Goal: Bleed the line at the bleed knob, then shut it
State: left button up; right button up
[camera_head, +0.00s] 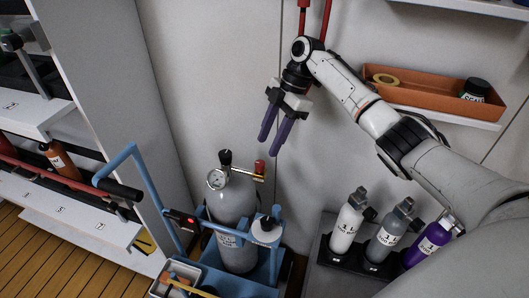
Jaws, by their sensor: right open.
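A grey gas cylinder (233,209) stands upright in a blue cart (262,272). On its top are a black knob (225,157), a round white-faced gauge (216,179) and a brass fitting (246,173) with a red knob (260,166) at its right end. I cannot tell from a label which knob is the bleed knob. My right gripper (272,141) is open and empty, its purple fingers pointing down. In the picture its tips are just above and right of the red knob, with a gap between. My left gripper is not in view.
Three bottles, white (347,224), grey (386,236) and purple (427,246), stand in a black holder at right. An orange tray (427,98) is on the wall shelf behind my right arm. The cart's blue handle (136,168) rises at left, near shelving (75,229).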

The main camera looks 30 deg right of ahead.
jog(key=v, duration=0.4)
dwell(1.8)
